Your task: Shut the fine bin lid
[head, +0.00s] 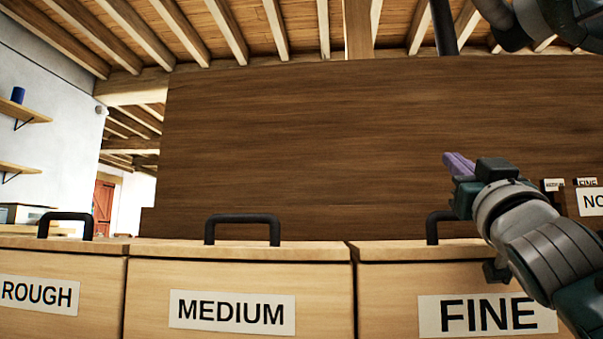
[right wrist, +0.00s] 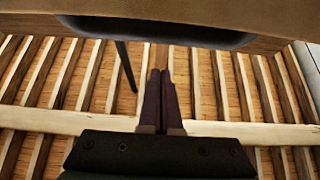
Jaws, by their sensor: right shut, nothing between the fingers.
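The fine bin (head: 385,300) is pale wood with a FINE label and stands at the right in the head view. Its lid (head: 385,250) looks flat on top, level with the lid next to it. A black arched handle (head: 432,228) stands on the lid, partly hidden by my right arm. My right gripper (head: 458,162) is shut and empty, with purple fingers, above and apart from the handle. In the right wrist view its shut fingers (right wrist: 160,75) point at the ceiling, near a dark bar (right wrist: 155,33) beside a tan wooden surface (right wrist: 200,10). My left gripper is not in view.
The medium bin (head: 150,300) and rough bin (head: 95,300) stand to the left, each with a black handle on a flat lid. A tall brown wooden panel (head: 300,150) rises behind the bins. Small labelled boxes (head: 590,200) sit at the far right.

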